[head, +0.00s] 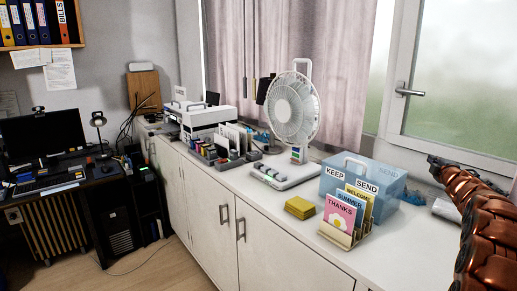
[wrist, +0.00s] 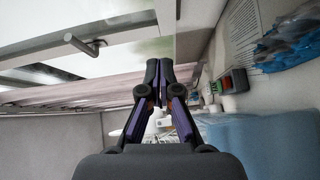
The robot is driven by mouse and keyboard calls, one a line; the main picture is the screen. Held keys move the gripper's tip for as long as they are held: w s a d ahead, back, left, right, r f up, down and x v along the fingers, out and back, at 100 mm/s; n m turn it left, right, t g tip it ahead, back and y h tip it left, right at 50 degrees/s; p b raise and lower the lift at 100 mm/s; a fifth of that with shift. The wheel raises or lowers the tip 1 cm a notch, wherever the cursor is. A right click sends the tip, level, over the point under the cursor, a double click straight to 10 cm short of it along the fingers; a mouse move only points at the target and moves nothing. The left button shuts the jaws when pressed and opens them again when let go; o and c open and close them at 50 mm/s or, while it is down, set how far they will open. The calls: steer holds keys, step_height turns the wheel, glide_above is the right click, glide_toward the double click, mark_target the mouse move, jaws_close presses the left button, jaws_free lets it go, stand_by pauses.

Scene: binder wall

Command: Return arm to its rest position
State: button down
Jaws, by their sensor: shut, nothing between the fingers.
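My copper-coloured arm (head: 480,220) comes in along the right edge of the head view, bent over the right end of the white cabinet top. My gripper (wrist: 158,68) is shut with nothing between its dark fingertips in the wrist view. In the head view my gripper (head: 436,162) shows small and dark in front of the window sill, above and right of the blue box. It looks apart from the box and the window.
A translucent blue box (head: 395,186), a card rack (head: 341,236) with several cards, yellow notes (head: 300,207) and a white fan (head: 292,110) stand on the cabinet top (head: 265,195). A window handle (head: 409,92) juts out behind.

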steer(key=s+a+f+m+g+h, duration=0.1)
steer(key=s+a+m+g, duration=0.35)
steer(key=s+a, duration=0.45)
steer(key=s+a+f+m+g, duration=0.1)
steer(key=s+a+m+g, duration=0.2)
steer(key=s+a+m, duration=0.55)
steer(key=s+a+f+g+y, duration=0.1)
steer(key=s+a+f+g, duration=0.2)
steer(key=s+a, duration=0.6)
steer(key=s+a+f+g+y, duration=0.2)
steer(key=s+a, duration=0.8)
steer(key=s, duration=1)
steer(key=s+a+f+g+y, duration=0.2)
steer(key=s+a+f+g, duration=0.4)
steer(key=s, duration=0.9)
steer(key=a+f, duration=0.2)
steer(key=a, duration=0.2)
steer(key=shift+a+f+m, duration=0.15)
steer(key=shift+a+m, duration=0.1)
steer(key=shift+m, duration=0.15)
steer(key=shift+s+a, duration=0.1)
